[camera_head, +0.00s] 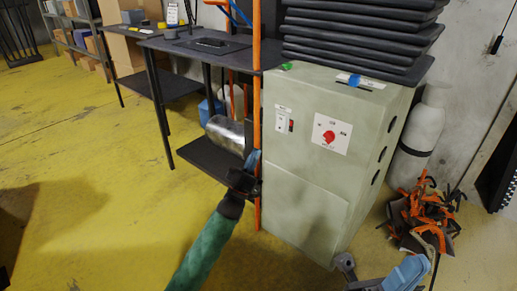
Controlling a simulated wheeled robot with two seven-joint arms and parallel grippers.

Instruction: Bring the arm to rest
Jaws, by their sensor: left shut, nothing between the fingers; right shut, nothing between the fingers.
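My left arm, in a green sleeve, comes up from the bottom edge in the head view. Its dark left gripper (247,172) is shut and empty, in front of the orange upright post (257,110) and beside the left edge of the pale green cabinet (300,170). I cannot tell whether it touches the post. My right gripper (347,263) is low at the bottom, right of the middle, near the cabinet's lower front corner. It is shut and empty, and its blue-grey arm part is cut off by the bottom edge.
A metal cylinder (225,134) lies on a low dark shelf (205,160) close to my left gripper. Black stacked slabs (355,40) top the cabinet. Orange straps (430,215) lie heaped at right by a grey cylinder (420,130). Yellow floor (80,160) at left is open.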

